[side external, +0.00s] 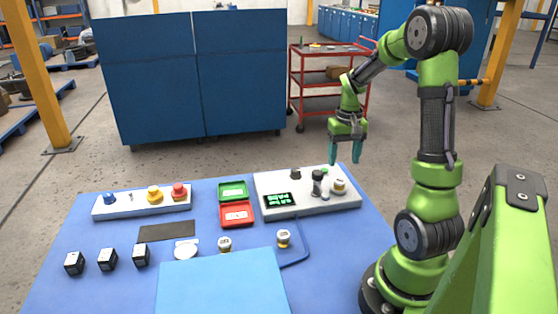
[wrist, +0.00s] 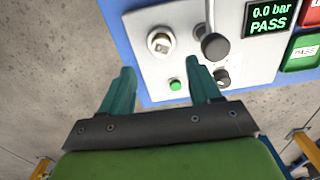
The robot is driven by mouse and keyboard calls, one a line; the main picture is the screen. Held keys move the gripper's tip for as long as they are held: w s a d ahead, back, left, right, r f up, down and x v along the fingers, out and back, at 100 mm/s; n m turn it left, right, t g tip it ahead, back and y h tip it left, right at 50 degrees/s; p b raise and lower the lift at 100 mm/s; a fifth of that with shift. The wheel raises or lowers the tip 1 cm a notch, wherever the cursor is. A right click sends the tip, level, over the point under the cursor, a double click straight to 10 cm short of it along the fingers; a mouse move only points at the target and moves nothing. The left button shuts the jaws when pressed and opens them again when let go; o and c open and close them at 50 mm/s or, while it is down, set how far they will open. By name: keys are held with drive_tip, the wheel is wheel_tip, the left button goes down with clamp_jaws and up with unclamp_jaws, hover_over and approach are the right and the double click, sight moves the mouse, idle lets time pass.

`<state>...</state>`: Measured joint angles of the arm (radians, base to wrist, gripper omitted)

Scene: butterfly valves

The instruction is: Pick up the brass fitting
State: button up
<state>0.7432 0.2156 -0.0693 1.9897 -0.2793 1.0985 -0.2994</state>
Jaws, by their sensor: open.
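Several small round fittings with brass-coloured parts show in the side view. One fitting (side external: 339,187) sits on the right end of the white test panel (side external: 268,187); it appears pale and round in the wrist view (wrist: 160,41). Two similar fittings, one at the middle (side external: 224,243) and one to its right (side external: 283,238), stand on the blue table. I cannot tell which one is meant. My gripper (side external: 345,158) is open and empty, pointing down above the panel's back right edge.
The panel carries a display (wrist: 268,20) reading 0.0 bar PASS, a grey-topped lever (wrist: 215,46), a dark knob (wrist: 221,78) and a green button (wrist: 176,86). Green (side external: 232,190) and red (side external: 237,214) trays stand left of it. Several black cubes are at front left.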

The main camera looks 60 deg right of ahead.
sight(340, 180)
wheel_tip(340, 180, down, 8)
drive_tip(key=shift+w, duration=0.1)
idle(0.4)
clamp_jaws()
